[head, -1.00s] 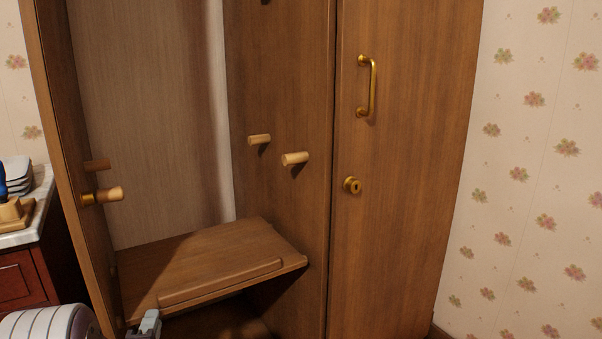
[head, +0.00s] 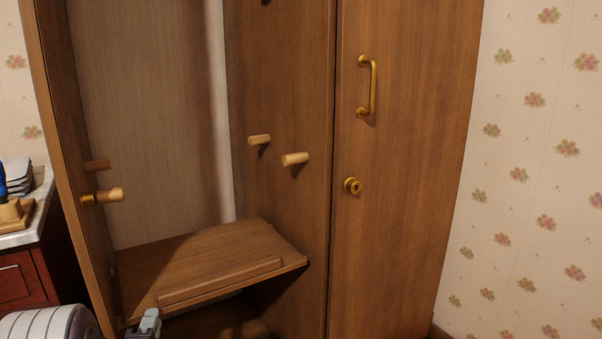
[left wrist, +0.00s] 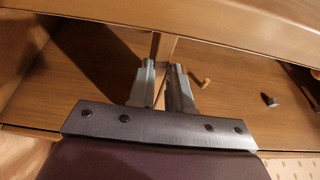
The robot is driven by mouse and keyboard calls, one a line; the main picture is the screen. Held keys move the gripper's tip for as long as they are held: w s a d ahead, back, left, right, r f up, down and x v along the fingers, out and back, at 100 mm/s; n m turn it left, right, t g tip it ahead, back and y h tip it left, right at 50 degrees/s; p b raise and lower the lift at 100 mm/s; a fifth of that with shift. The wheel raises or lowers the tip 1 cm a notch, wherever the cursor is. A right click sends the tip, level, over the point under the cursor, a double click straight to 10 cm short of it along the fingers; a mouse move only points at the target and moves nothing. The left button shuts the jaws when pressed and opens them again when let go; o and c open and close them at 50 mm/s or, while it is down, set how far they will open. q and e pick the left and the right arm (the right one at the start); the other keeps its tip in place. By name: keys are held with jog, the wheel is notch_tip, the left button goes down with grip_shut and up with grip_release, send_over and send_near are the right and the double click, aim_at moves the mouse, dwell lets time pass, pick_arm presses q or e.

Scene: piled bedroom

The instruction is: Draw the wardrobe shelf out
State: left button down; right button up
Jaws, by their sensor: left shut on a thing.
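The wardrobe shelf (head: 200,258) is a brown wooden board with a raised lip along its front, low in the open left bay of the wardrobe (head: 410,200). My left gripper (head: 149,321) is at the shelf's front edge, near its left end, only its tip showing at the bottom of the head view. In the left wrist view the two grey fingers of my left gripper (left wrist: 164,85) are closed on a narrow wooden edge, which looks like the shelf's. The exact contact is partly hidden by the fingers. My right gripper is in neither view.
Wooden pegs (head: 295,159) stick out from the bay's sides above the shelf. The right wardrobe door (head: 410,240) is shut, with a brass handle (head: 372,88). A red cabinet (head: 18,285) with a pale top stands close at the left.

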pick_arm(q)
jog(key=shift+r+p, duration=0.3)
jog(key=shift+r, duration=0.35)
dwell(1.4)
jog(key=shift+t, duration=0.5)
jog(key=shift+r, duration=0.1)
notch_tip(320, 180, up, 2)
jog(key=shift+r+p, duration=0.25)
jog(key=shift+p, duration=0.7)
jog(key=shift+f+b, duration=0.95)
jog(key=shift+f, duration=0.1)
